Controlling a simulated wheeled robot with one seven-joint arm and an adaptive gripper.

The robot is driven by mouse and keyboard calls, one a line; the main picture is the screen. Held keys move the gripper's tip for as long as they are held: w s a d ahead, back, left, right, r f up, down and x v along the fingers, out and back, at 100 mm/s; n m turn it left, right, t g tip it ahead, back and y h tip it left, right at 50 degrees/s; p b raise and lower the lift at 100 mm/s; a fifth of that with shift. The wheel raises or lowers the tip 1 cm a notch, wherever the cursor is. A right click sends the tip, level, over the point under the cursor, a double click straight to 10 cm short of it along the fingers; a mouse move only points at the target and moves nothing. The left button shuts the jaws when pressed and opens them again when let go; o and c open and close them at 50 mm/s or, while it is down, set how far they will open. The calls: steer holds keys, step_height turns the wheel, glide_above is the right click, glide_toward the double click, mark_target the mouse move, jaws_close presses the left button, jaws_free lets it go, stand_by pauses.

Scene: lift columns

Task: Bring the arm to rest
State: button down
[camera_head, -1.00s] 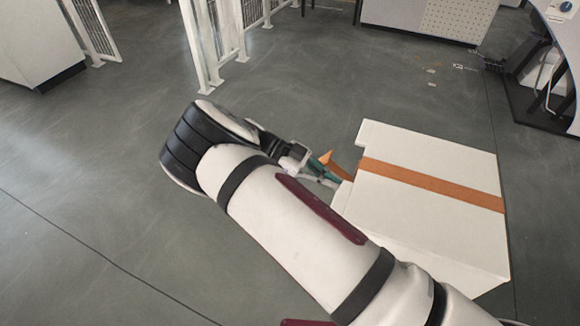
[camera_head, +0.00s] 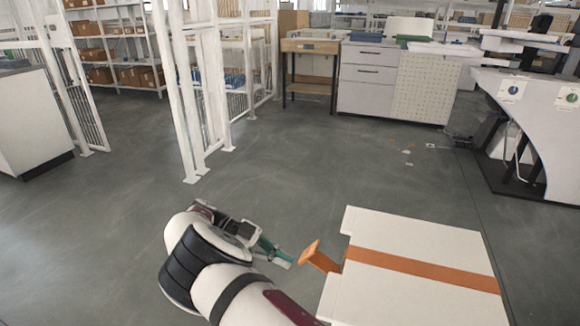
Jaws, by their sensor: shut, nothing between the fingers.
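My arm reaches up from the bottom of the head view, bent at a black-banded joint. My gripper (camera_head: 284,261) is beyond that joint, pointing right, with green on its finger side. It is shut and holds nothing. Its tip is a little left of an orange piece (camera_head: 317,256) that stands out at the left side of a white box-like unit (camera_head: 430,238) with an orange stripe. A small gap shows between the tip and the orange piece. The lower arm is cut off by the picture's bottom edge.
White mesh fence panels (camera_head: 188,100) stand at the left, near a grey cabinet (camera_head: 32,120). A drawer cabinet (camera_head: 367,78) and a wooden table (camera_head: 310,46) are at the back. A white-and-dark machine (camera_head: 535,130) is at the right. The grey floor (camera_head: 300,155) between them is mostly clear.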

steer(key=d+r+n+g+y, duration=0.1)
steer(key=d+r+n+y, duration=0.15)
steer(key=d+r, duration=0.35)
steer(key=d+r+n+g+y, duration=0.1)
steer(key=d+r+n+y, duration=0.2)
steer(key=r, duration=0.6)
steer(key=s+d+r+n+y, duration=0.4)
steer(key=s+d+r+y, duration=0.2)
steer(key=s+d+r, duration=0.35)
steer(key=s+d+r+n+t+y, duration=0.1)
steer(key=s+r+n+t, duration=0.15)
steer(key=s, duration=0.45)
steer(key=s+d+r+n+t+y, duration=0.1)
steer(key=s+d+r+n, duration=0.2)
steer(key=s, duration=0.4)
steer(key=s+f+n+t, duration=0.4)
steer(key=s+n, duration=0.3)
steer(key=s, duration=0.5)
step_height(320, 180, up, 28)
steer(key=t+p, duration=0.3)
steer(key=p, duration=2.3)
